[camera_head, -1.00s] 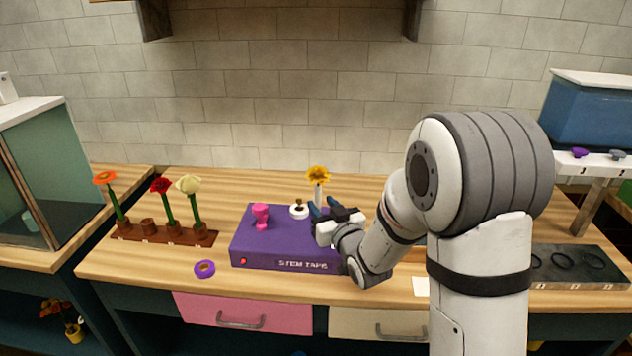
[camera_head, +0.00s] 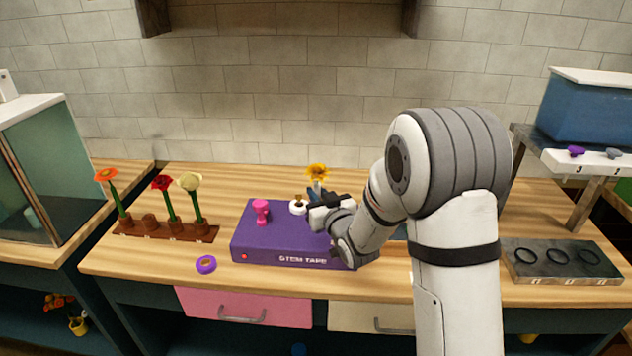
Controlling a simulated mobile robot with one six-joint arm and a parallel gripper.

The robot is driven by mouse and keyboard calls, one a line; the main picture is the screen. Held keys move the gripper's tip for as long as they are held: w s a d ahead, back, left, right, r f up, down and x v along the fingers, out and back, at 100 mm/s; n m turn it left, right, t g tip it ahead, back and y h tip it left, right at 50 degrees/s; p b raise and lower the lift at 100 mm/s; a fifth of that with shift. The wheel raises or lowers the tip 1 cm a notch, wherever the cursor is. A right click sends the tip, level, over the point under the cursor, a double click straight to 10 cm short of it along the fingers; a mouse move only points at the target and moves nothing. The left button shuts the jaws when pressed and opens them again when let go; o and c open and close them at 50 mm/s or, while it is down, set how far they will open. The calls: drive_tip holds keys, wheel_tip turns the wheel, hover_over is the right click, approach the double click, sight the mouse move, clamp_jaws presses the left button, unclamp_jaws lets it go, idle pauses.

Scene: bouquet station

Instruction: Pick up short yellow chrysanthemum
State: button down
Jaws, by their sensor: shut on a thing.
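The yellow chrysanthemum (camera_head: 317,171) stands upright above the back right of the purple stem tape station. My gripper (camera_head: 315,194) is at its stem, just below the bloom, and is shut on it. The lower stem is hidden behind my gripper and the station.
The purple stem tape station (camera_head: 262,245) has a pink knob (camera_head: 261,211) and a white tape roll (camera_head: 298,206) on top. A brown rack (camera_head: 150,229) holds orange, red and cream flowers at left. A purple tape ring (camera_head: 206,264) lies in front. A grey tray (camera_head: 565,262) with black rings is at right.

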sight(317, 164)
idle(0.3)
wheel_tip(317, 164, up, 11)
drive_tip(key=shift+r+b, duration=0.1)
drive_tip(key=shift+b, duration=0.45)
drive_tip(key=shift+r+p, duration=1.15)
drive_tip(key=shift+r, duration=1.8)
